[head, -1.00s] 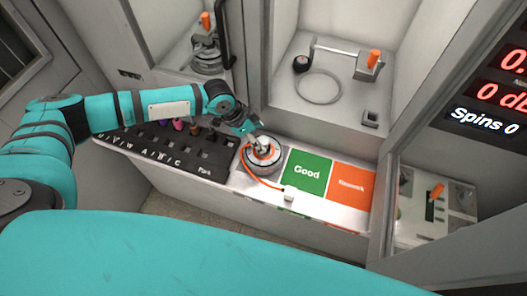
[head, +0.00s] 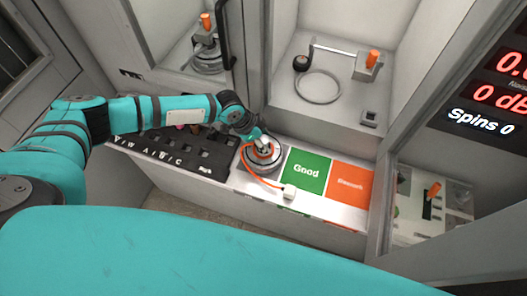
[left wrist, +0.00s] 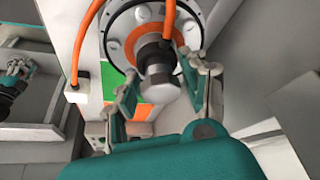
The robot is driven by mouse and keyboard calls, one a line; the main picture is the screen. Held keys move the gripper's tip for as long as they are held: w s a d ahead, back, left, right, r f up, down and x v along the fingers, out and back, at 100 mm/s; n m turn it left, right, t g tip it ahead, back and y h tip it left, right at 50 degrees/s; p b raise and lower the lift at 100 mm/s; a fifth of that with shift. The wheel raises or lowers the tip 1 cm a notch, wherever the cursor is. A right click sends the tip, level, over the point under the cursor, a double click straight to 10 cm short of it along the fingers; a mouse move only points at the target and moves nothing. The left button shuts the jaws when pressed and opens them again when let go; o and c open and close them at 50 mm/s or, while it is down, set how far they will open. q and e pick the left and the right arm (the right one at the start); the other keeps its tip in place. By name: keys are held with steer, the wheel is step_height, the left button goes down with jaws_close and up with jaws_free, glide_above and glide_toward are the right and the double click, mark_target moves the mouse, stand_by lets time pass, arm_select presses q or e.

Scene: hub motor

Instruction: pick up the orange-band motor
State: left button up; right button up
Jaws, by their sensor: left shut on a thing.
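The orange-band motor (head: 262,160) is a round grey disc with an orange band and an orange cable, on the white ledge left of the green Good pad. In the left wrist view the motor (left wrist: 122,37) shows its bolted face, orange ring and dark central shaft. My left gripper (head: 262,141) is over the motor's centre; in the left wrist view its fingers (left wrist: 162,82) are on both sides of the shaft end, shut on it. The motor appears to rest on the ledge. A small teal gripper shape (left wrist: 16,74) at the left edge may be my right gripper or a reflection.
The green Good pad (head: 307,172) and an orange pad (head: 350,184) lie to the right. A white connector (head: 289,191) ends the cable. A black slotted rack (head: 190,152) is to the left. A fixture with an orange handle (head: 373,58) stands in the bay behind.

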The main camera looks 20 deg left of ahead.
arm_select(q)
jaws_close()
steer(key=shift+w+r, duration=0.15)
